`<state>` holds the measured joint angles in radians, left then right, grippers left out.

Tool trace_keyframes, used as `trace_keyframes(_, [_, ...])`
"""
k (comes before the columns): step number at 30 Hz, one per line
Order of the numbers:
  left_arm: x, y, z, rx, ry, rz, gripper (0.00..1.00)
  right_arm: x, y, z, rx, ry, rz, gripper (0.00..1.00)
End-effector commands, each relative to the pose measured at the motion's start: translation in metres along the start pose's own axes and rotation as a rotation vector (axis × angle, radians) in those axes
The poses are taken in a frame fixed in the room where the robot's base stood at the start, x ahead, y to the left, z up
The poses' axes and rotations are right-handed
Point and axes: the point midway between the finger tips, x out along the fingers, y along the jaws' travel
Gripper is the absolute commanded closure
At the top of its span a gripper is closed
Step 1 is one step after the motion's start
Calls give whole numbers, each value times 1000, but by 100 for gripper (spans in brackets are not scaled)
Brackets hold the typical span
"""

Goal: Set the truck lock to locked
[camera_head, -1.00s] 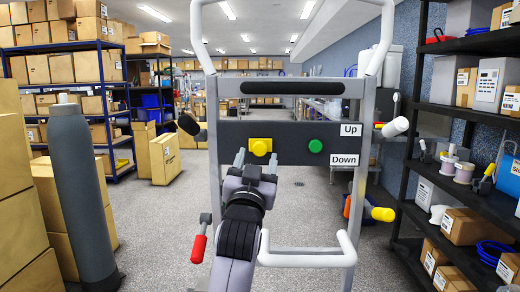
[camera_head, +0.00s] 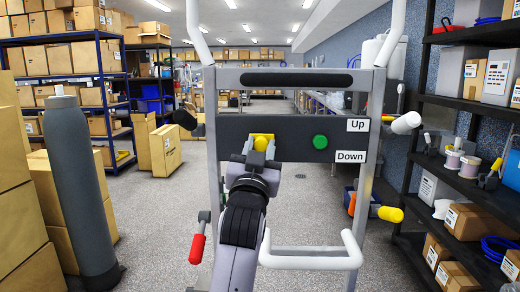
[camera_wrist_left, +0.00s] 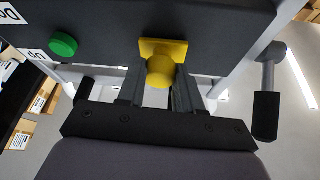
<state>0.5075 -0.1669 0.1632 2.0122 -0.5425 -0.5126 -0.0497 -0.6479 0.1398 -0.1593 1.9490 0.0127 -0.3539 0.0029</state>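The truck's dark panel (camera_head: 292,152) carries a yellow knob (camera_head: 262,139) on a square yellow plate, and a round green button (camera_head: 320,142) to its right. I cannot tell from any label which part is the lock. My left gripper (camera_head: 259,147) is at the yellow knob, its two fingers apart. In the left wrist view the knob (camera_wrist_left: 161,71) shows between and just beyond the open fingertips (camera_wrist_left: 160,88). I cannot tell whether they touch it. The green button (camera_wrist_left: 62,45) is off to the left there. My right gripper is not in view.
"Up" (camera_head: 357,125) and "Down" (camera_head: 351,157) labels mark the panel's right side. A red-handled lever (camera_head: 198,247) is at lower left, a yellow-ended handle (camera_head: 389,214) at lower right. A white bar (camera_head: 311,261) crosses below. Shelves (camera_head: 468,105) stand to the right.

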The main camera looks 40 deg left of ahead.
Motion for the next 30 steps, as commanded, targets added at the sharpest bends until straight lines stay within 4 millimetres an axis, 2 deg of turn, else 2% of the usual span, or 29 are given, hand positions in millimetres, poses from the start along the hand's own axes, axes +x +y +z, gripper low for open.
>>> trace_keyframes(5, [0,-6,1,3,-2,-1,100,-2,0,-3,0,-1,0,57])
trace_keyframes(13, [-3,-41,5,3,-4,0,100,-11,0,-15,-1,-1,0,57])
trace_keyframes(23, [-4,-45,7,0,-3,-2,100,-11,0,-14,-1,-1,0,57])
trace_keyframes(24, [-4,-45,7,0,-3,-2,56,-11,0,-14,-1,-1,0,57])
trace_keyframes(25, [-4,-45,7,1,-3,-2,46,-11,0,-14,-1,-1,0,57])
trace_keyframes(26, [-4,-45,7,1,-3,-2,39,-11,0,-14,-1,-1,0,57])
trace_keyframes(30, [-4,-44,7,1,-2,-1,39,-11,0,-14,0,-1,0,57])
